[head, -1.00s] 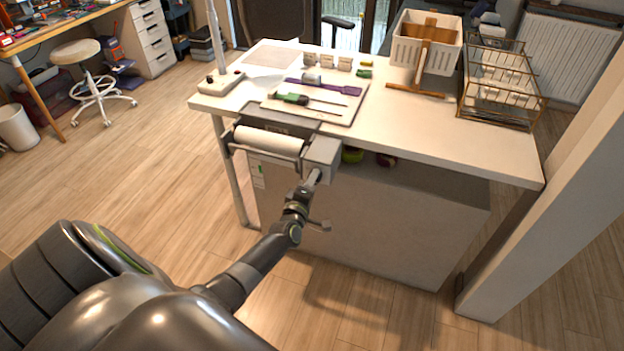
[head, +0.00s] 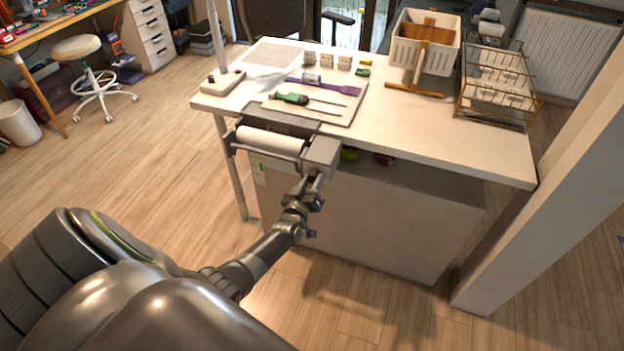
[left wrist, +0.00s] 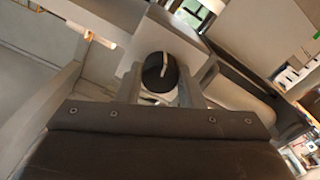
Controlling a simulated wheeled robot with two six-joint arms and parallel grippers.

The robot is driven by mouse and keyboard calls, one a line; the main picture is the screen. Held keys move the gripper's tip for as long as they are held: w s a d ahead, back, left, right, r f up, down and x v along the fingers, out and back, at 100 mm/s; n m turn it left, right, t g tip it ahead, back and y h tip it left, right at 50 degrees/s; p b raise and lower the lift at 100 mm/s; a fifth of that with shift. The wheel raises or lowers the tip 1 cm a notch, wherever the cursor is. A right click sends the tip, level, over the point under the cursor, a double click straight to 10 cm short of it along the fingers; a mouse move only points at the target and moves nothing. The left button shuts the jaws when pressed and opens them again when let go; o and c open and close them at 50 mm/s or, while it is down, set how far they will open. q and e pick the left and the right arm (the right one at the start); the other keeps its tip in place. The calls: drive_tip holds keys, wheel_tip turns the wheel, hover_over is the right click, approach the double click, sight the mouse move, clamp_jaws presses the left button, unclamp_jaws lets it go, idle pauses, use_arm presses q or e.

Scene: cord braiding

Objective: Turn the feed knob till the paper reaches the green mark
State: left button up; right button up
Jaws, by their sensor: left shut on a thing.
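The paper feeder hangs on the table's front edge with a white paper roll (head: 270,140) and a grey box (head: 322,154) at its right end. The feed knob (left wrist: 159,71) is a black disc with a white line, tilted slightly from upright in the left wrist view. My left gripper (head: 313,180) reaches the box from the front; its fingers (left wrist: 157,88) stand on both sides of the knob and are shut on it. A small green patch (head: 260,180) shows below the roll's left end; I cannot tell the paper's edge against it. My right gripper is out of view.
On the white table (head: 440,140) lie a board with a green-handled screwdriver (head: 292,98) and a purple tool (head: 330,86). A white crate (head: 425,42) and a wire rack (head: 495,85) stand at the back right. Floor in front is clear.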

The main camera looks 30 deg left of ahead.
use_arm(q)
drive_tip(key=shift+f+m+p, duration=0.1)
drive_tip(key=shift+m+p, duration=0.25)
drive_tip(key=shift+m, duration=0.95)
drive_tip(key=o, duration=1)
drive_tip(key=shift+s, duration=0.1)
drive_tip(key=p+v, duration=0.1)
drive_tip(key=v, duration=1.6)
drive_tip(key=shift+d, duration=0.15)
drive_tip(key=shift+s, duration=0.1)
